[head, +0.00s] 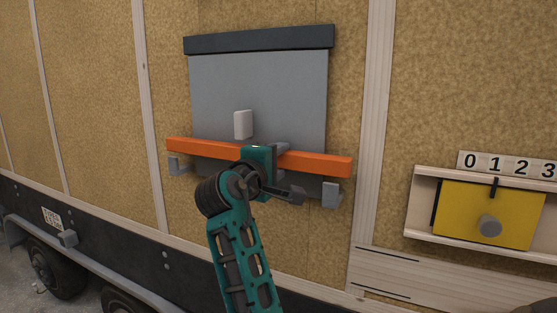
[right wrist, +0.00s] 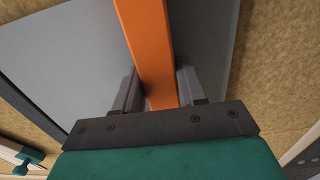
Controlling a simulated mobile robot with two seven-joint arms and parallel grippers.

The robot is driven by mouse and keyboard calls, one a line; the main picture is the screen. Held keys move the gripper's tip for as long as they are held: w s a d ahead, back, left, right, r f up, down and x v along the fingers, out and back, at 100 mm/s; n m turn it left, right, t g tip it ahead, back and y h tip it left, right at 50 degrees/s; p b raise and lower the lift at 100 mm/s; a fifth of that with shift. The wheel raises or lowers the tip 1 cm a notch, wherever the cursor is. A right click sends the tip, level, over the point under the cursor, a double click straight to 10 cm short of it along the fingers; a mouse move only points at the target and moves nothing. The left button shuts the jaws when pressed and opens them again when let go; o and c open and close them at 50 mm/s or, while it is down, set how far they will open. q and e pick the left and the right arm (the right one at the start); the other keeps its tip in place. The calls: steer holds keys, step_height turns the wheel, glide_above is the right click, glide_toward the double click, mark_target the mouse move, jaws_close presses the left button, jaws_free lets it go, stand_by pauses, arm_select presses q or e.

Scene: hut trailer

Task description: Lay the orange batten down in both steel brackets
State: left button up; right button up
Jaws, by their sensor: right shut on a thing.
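The orange batten (head: 320,164) runs across the lower part of a grey hatch panel in the head view, sloping slightly down to the right. My right gripper (head: 281,152) is shut on it near its middle. In the right wrist view the batten (right wrist: 148,50) passes between the two fingers (right wrist: 160,92). The left steel bracket (head: 177,166) shows just below the batten's left end. The right steel bracket (head: 331,194) shows below its right part. I cannot tell whether the batten touches either bracket. My left gripper is not in view.
The grey panel (head: 220,85) has a dark top rail (head: 258,39) and a pale handle (head: 243,125). At the right is a yellow sliding panel (head: 470,213) with a grey knob, under a number strip (head: 505,164). A trailer wheel (head: 55,270) is at lower left.

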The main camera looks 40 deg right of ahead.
steer(key=shift+f+b, duration=0.5)
steer(key=shift+f, duration=0.4)
steer(key=shift+f+b, duration=0.5)
steer(key=shift+f, duration=0.6)
stand_by(0.5)
steer(key=o, duration=1.8)
steer(key=shift+a, duration=0.25)
steer(key=shift+v, duration=1.1)
steer(key=shift+s+a+f, duration=0.1)
steer(key=shift+f, duration=0.15)
steer(key=shift+a+p, duration=0.15)
steer(key=shift+p, duration=0.15)
